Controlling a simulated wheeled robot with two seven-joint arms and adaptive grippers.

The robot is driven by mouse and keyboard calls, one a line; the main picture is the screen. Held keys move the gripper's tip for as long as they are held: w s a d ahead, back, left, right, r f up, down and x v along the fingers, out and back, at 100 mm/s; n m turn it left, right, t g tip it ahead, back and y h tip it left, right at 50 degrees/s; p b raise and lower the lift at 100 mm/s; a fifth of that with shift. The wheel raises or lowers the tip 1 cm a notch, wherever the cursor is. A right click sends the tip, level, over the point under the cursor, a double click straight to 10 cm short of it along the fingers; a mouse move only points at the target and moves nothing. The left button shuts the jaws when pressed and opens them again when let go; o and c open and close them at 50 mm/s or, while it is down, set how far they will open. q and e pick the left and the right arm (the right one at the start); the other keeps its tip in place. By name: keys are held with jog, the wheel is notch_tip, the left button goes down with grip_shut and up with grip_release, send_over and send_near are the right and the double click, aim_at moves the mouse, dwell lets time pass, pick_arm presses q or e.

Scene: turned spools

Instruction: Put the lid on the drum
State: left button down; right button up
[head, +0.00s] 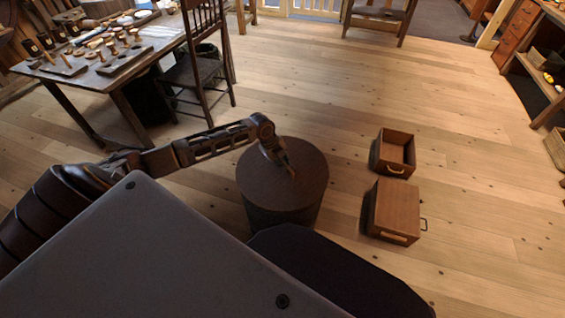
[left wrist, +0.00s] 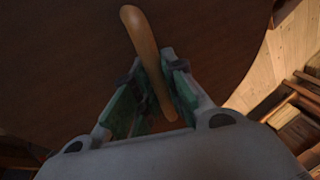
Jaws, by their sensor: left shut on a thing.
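The drum (head: 283,217) stands on the floor in the middle of the head view, a dark round tub. The dark brown round lid (head: 262,190) covers its top and looks about level and centred over it. I cannot tell whether the lid rests fully on the rim. My left gripper (head: 289,167) reaches down to the lid's middle from the left. In the left wrist view, the left gripper (left wrist: 157,88) is shut on the lid's pale curved wooden handle (left wrist: 139,32), with the lid (left wrist: 210,40) filling the background. My right gripper is not in view.
An open wooden box (head: 397,150) and a closed wooden box (head: 397,209) with a handle stand on the floor right of the drum. A worktable (head: 150,52) with spools and a chair (head: 196,72) are at upper left. Floor beyond the drum is clear.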

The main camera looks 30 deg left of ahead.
aim_at(282, 161)
pick_arm(q)
jog(key=shift+w+r, duration=0.1)
jog(key=c, duration=1.5)
grip_release()
jog(key=o, duration=0.5)
jog(key=shift+r+p, duration=0.75)
jog(key=shift+p, duration=0.25)
jog(key=shift+r+p, duration=3.45)
jog(key=shift+p, duration=0.1)
